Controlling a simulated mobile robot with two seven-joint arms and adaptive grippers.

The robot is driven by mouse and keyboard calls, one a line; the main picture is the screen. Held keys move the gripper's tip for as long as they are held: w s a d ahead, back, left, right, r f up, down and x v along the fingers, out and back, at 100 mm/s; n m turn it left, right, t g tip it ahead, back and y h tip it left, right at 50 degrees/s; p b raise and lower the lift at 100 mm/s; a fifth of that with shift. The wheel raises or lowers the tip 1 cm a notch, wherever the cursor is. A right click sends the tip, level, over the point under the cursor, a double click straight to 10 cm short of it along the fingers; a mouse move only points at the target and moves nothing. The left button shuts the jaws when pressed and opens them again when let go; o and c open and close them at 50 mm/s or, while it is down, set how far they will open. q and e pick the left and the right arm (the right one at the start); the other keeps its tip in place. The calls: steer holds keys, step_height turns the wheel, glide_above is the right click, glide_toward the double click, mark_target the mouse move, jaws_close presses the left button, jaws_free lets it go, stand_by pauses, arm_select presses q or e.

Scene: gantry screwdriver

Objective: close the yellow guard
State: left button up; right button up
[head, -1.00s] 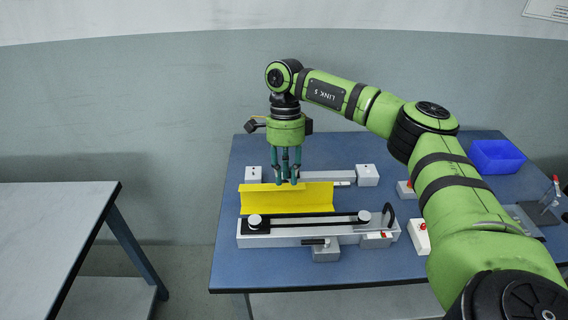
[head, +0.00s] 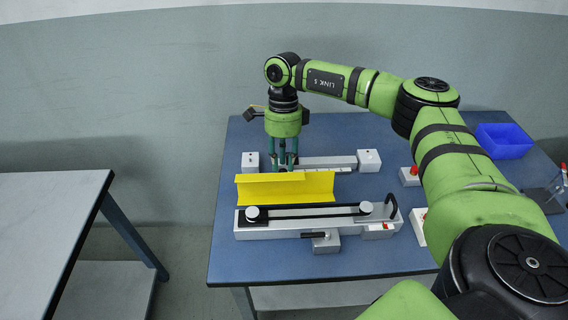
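The yellow guard (head: 285,190) is an angled sheet standing on the blue table, between a rear white rail and the front linear unit (head: 300,221). Its upper flange is raised and the black belt of the front unit is uncovered. My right gripper (head: 283,168) points down just behind the guard's upper edge. Its fingertips are partly hidden by the guard, so I cannot tell whether they touch it or how far apart they are. My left gripper is out of view.
The blue table (head: 370,262) carries white end blocks (head: 369,160), a red-button box (head: 410,176), a blue bin (head: 503,140) and a clamp-like fixture (head: 555,188) at the right. A grey table (head: 40,220) stands apart at left.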

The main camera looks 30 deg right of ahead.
mark_target(286, 184)
steer(key=shift+s+a+f+g, duration=0.15)
steer(key=shift+s+f, duration=0.1)
steer(key=shift+f, duration=0.4)
steer(key=shift+s+a+f+g, duration=0.15)
steer(key=shift+s+f, duration=0.1)
steer(key=shift+f, duration=0.35)
steer(key=shift+c, duration=0.8)
jaws_close()
steer(key=shift+s, duration=0.2)
steer(key=shift+d, duration=0.1)
steer(key=shift+o, duration=0.8)
jaws_free()
steer(key=shift+w, duration=0.15)
steer(key=shift+w+f, duration=0.35)
steer(key=shift+w, duration=0.2)
steer(key=shift+s+r, duration=0.2)
steer(key=shift+r, duration=0.15)
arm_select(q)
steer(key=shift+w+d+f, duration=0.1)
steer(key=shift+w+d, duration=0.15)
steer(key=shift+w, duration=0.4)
